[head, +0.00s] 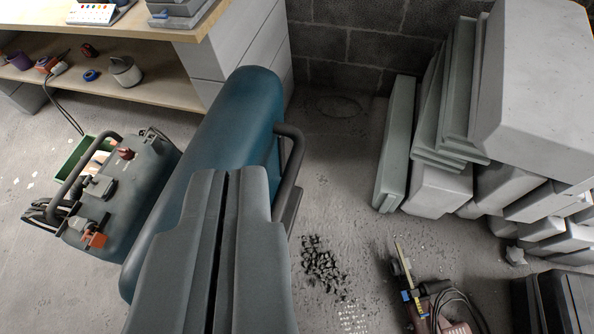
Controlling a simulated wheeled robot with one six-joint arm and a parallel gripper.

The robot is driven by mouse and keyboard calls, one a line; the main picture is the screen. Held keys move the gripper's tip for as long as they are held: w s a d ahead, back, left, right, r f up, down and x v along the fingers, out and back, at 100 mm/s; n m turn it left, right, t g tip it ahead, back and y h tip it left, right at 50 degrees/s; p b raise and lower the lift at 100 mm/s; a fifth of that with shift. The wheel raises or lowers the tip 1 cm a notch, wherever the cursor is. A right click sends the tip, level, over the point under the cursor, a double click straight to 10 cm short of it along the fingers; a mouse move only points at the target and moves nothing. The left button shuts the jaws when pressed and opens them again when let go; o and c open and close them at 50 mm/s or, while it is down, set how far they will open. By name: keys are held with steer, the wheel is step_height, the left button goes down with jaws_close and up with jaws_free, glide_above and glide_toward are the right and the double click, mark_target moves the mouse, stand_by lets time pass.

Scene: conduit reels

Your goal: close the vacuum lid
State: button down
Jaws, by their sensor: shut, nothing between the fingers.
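My gripper (236,174) reaches up from the bottom centre, its two dark grey fingers together and empty. Behind it lies a long rounded teal body (243,100) with a dark bar handle (293,148) on its right side. The fingers overlap this body in the picture and hide part of it; I cannot tell whether they touch it. To its left is a grey-green unit (140,195) with a dark handle (75,170) and red and orange fittings. I cannot tell for sure which part is the vacuum lid, or whether it is open.
A wooden shelf unit (150,85) with small items stands at upper left. Concrete slabs (400,135) and blocks (545,80) are stacked at right. Dark rubble (322,264) and a corded tool (428,300) lie at lower right. Bare floor (335,185) shows between the teal body and slabs.

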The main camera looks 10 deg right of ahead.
steer(key=w+d+f+m+g+y, duration=0.4)
steer(key=w+d+f+g+y, duration=0.45)
steer(key=w+d+f, duration=0.65)
glide_toward(267, 121)
steer(key=shift+t+y, duration=0.25)
steer(key=shift+y, duration=0.1)
steer(key=f, duration=0.1)
steer(key=w+a+f, duration=0.1)
steer(key=f, duration=0.1)
steer(key=a+f, duration=0.1)
steer(key=shift+w+a+f, duration=0.15)
steer(key=shift+f, duration=0.15)
steer(key=shift+w+a+r, duration=0.1)
steer(key=shift+w+a, duration=0.2)
steer(key=shift+a, duration=0.25)
